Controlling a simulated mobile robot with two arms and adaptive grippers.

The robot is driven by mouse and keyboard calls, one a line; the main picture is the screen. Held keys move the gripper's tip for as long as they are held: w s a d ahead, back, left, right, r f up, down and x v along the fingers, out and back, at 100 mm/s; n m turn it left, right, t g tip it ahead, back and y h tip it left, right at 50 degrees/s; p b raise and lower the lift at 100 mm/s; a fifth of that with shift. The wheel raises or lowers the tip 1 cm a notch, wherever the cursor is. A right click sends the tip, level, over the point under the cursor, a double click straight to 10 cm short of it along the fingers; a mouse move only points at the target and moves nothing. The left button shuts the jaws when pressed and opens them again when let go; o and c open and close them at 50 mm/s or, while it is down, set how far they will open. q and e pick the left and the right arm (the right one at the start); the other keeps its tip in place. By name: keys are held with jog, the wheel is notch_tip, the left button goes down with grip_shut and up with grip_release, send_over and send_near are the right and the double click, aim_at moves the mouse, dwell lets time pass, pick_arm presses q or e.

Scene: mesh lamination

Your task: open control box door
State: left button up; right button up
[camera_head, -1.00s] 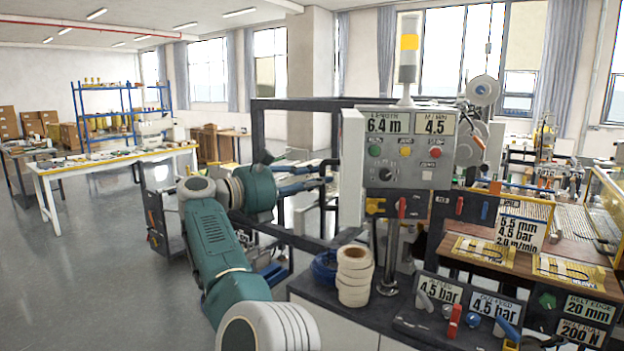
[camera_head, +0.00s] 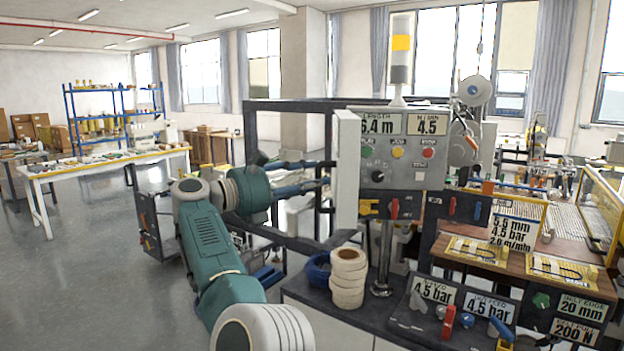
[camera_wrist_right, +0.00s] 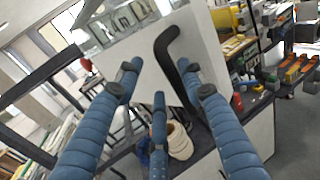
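The control box (camera_head: 405,150) is a grey box with a button panel on a post. A white panel (camera_head: 346,170) stands along its left side, and I cannot tell from the head view whether it is ajar. In the right wrist view a white surface (camera_wrist_right: 145,60) carries a dark bent handle (camera_wrist_right: 164,46). My right gripper (camera_head: 325,178) is just left of the white panel. In the right wrist view its three blue fingers (camera_wrist_right: 160,82) are spread, with the handle in front of and between them. Contact cannot be told. My left gripper is not in view.
White tape rolls (camera_head: 348,277) stand on the dark bench (camera_head: 300,290) below the box. A dark frame (camera_head: 248,140) stands behind my right arm. Settings signs and the machine bed (camera_head: 480,270) lie to the right. The floor at left is open.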

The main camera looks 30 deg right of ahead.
jog(key=a, duration=0.7)
jog(key=shift+s, duration=0.1)
